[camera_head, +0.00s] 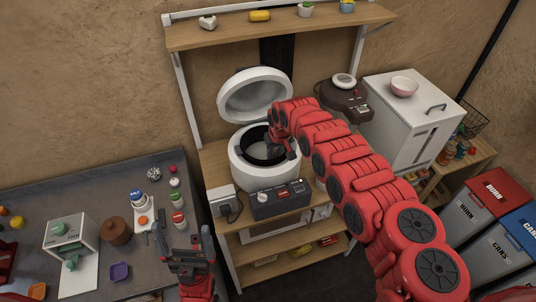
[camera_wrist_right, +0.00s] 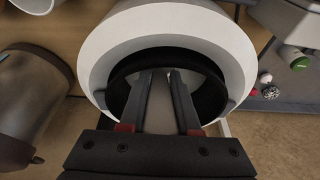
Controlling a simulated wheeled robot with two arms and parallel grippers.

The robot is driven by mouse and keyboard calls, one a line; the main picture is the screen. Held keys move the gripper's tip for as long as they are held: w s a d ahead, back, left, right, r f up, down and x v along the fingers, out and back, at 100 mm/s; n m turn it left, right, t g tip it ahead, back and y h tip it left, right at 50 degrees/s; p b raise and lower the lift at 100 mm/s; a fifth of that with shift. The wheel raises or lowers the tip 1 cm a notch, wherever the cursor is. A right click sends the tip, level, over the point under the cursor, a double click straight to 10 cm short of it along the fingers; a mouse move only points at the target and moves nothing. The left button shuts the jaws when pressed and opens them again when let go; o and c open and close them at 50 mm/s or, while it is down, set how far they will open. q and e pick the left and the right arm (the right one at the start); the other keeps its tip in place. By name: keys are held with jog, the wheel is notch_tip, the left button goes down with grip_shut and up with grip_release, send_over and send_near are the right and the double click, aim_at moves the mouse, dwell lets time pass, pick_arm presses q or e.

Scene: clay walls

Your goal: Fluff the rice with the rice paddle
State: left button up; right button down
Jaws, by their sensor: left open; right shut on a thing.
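The white rice cooker (camera_head: 238,165) stands on the wooden shelf with its lid (camera_head: 255,95) raised and a dark inner pot (camera_head: 262,156). It fills the upper middle of the right wrist view (camera_wrist_right: 110,52). My right gripper (camera_head: 275,140) reaches down at the pot's opening; its fingers (camera_wrist_right: 165,78) point into the dark pot. It is shut on a thin pale thing, likely the rice paddle, mostly hidden between the fingers. The rice cannot be made out clearly. My left gripper (camera_head: 183,240) is open and empty near the right edge of the grey table.
A dark box with a red switch (camera_head: 282,199) and a white box (camera_head: 222,203) sit before the cooker. A brown appliance (camera_head: 343,98) and a white cabinet (camera_head: 412,110) stand to the right. The grey table (camera_head: 100,185) holds jars, a brown pot (camera_head: 117,231) and small items.

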jog(key=shift+w+d+f+b, duration=0.2)
jog(key=shift+w+b, duration=0.4)
jog(key=shift+b, duration=1.65)
jog(key=shift+w+d+f+b, duration=0.2)
jog(key=shift+w+b, duration=0.35)
jog(key=shift+b, duration=1.65)
jog(key=shift+w+r+b, duration=0.1)
jog(key=shift+r+b, duration=0.3)
jog(key=shift+r, duration=0.05)
jog(key=shift+d, duration=0.1)
